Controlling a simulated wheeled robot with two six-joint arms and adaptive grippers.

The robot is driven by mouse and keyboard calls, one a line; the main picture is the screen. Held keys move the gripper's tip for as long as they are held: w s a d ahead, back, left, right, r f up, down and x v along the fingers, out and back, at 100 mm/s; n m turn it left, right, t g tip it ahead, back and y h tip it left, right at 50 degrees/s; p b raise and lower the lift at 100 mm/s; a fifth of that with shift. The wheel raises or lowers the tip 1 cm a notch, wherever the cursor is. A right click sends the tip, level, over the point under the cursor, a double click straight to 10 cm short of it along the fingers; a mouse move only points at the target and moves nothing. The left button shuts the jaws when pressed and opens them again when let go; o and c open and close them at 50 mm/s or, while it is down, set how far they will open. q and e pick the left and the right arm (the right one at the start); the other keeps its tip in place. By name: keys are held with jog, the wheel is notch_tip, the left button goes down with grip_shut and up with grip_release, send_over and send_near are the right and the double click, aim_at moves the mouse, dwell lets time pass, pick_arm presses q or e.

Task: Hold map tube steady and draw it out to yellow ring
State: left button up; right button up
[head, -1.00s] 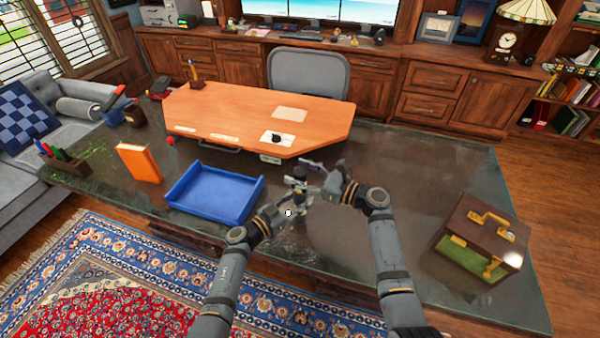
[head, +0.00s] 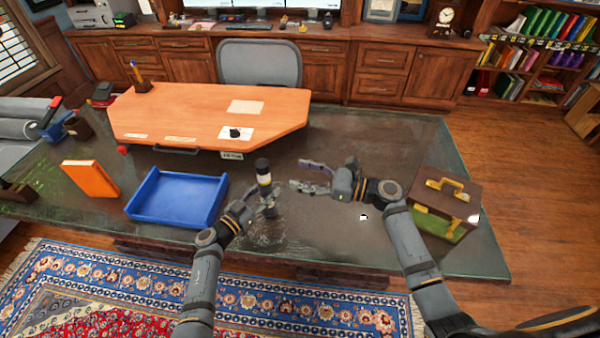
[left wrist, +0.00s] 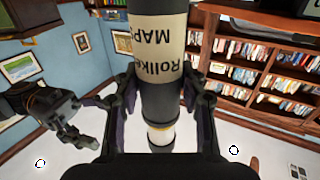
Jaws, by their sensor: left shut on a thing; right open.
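The map tube (head: 263,173) is black with a pale label band and stands roughly upright above the glass desk. My left gripper (head: 262,203) is shut around its lower part. In the left wrist view the tube (left wrist: 160,95) runs between the fingers, with an upside-down printed cream label. A pale section with a thin yellowish band (left wrist: 160,124) shows at its far end; I cannot tell whether this is the yellow ring. My right gripper (head: 305,175) is open and empty, to the right of the tube and apart from it.
A blue tray (head: 180,198) lies left of my left gripper, with an orange book (head: 90,180) beyond it. A brown box with brass handles (head: 447,205) stands right of my right arm. A wooden desktop (head: 205,112) lies behind. The glass between the grippers and box is mostly clear.

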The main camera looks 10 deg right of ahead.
pick_arm(q)
jog(key=o, duration=1.4)
jog(key=shift+c, duration=0.2)
